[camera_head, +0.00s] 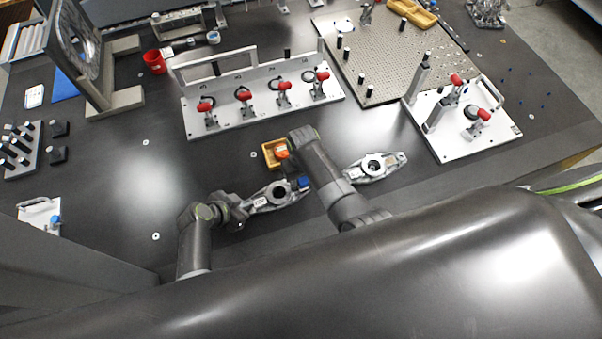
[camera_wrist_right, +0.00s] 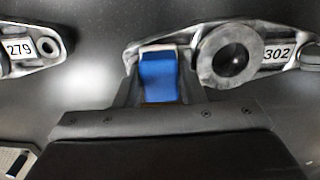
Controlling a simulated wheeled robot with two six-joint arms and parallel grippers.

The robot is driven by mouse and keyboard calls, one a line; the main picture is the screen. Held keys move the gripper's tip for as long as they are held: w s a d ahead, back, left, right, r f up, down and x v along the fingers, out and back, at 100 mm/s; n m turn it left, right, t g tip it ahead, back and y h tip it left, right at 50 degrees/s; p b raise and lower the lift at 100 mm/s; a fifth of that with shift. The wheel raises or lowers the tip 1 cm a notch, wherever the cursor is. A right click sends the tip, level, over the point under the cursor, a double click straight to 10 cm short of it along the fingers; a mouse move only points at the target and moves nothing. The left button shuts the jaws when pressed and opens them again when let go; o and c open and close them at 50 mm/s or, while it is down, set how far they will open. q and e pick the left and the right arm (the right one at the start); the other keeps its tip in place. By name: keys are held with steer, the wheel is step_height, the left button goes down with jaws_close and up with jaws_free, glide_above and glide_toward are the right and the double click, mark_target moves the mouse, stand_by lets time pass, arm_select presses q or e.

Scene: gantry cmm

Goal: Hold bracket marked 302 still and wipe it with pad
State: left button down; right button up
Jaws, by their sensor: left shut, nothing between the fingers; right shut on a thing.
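The bracket marked 302 (camera_head: 268,196) is a grey metal casting with a round bore, lying on the dark table. Its label and bore also show in the right wrist view (camera_wrist_right: 230,58). My left gripper (camera_head: 238,208) is shut at the bracket's left end in the head view, with nothing visible between its fingers; exact contact is unclear. My right gripper (camera_wrist_right: 160,92) is shut on the blue pad (camera_wrist_right: 158,72). The pad is over the bracket's end away from the label; whether it touches is unclear. The pad also shows in the head view (camera_head: 304,182).
A second bracket, marked 279 (camera_wrist_right: 25,48), lies to the right in the head view (camera_head: 374,167). Clamp fixtures with red handles (camera_head: 245,121) stand farther back. The table's left middle is mostly clear.

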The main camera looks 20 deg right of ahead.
mark_target(303, 178)
arm_select(q)
steer(key=shift+s+a+f, duration=0.15)
steer(key=shift+f, duration=0.1)
arm_select(e)
steer(key=shift+s+f, duration=0.1)
steer(key=shift+s, duration=0.2)
steer(key=shift+r, duration=3.05)
arm_select(q)
steer(key=shift+r, duration=0.1)
arm_select(e)
steer(key=shift+r, duration=0.1)
